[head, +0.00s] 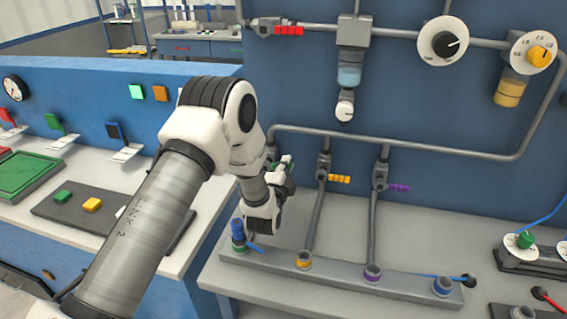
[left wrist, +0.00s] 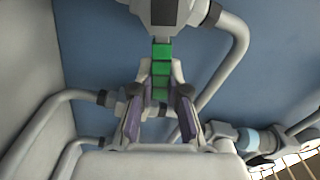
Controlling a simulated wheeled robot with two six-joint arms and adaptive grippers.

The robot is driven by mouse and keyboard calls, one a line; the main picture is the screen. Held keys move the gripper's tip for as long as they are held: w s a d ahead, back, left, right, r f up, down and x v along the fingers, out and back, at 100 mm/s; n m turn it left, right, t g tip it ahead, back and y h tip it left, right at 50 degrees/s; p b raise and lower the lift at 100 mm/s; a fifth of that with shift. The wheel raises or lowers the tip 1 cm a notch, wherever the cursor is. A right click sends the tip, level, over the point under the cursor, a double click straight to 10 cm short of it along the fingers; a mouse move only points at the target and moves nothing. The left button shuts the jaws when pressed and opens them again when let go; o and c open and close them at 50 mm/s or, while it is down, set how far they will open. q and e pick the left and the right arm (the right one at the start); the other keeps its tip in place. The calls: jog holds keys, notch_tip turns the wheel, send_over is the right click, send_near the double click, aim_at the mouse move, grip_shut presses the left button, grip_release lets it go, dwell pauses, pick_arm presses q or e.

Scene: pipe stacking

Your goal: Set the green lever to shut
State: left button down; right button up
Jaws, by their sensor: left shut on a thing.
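The green lever (left wrist: 161,68) is a row of green blocks. In the left wrist view it runs from a grey valve body (left wrist: 172,10) down between my fingers. My left gripper (left wrist: 160,92) is shut on the lever, with one finger on each side. In the head view my left gripper (head: 284,165) is at the leftmost of the lower valves, and my arm and fingers hide most of the lever there. The lever's exact angle to its pipe is hard to tell. My right gripper is not in view.
A yellow lever (head: 339,179) and a purple lever (head: 399,188) stick out from neighbouring pipes to the right. A red lever (head: 289,30) is on the upper pipe. A grey manifold (head: 335,277) with coloured sockets lies below on the bench. The grey wall pipe (head: 430,150) runs close to my gripper.

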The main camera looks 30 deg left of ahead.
pick_arm(q)
jog(key=shift+d+f+m, duration=0.1)
jog(key=shift+f+m, duration=0.7)
jog(key=shift+m, duration=0.7)
jog(key=c, duration=1.1)
grip_release()
jog(key=shift+f, duration=0.1)
jog(key=shift+c, duration=0.2)
jog(key=v, duration=0.7)
jog(key=shift+s, duration=0.2)
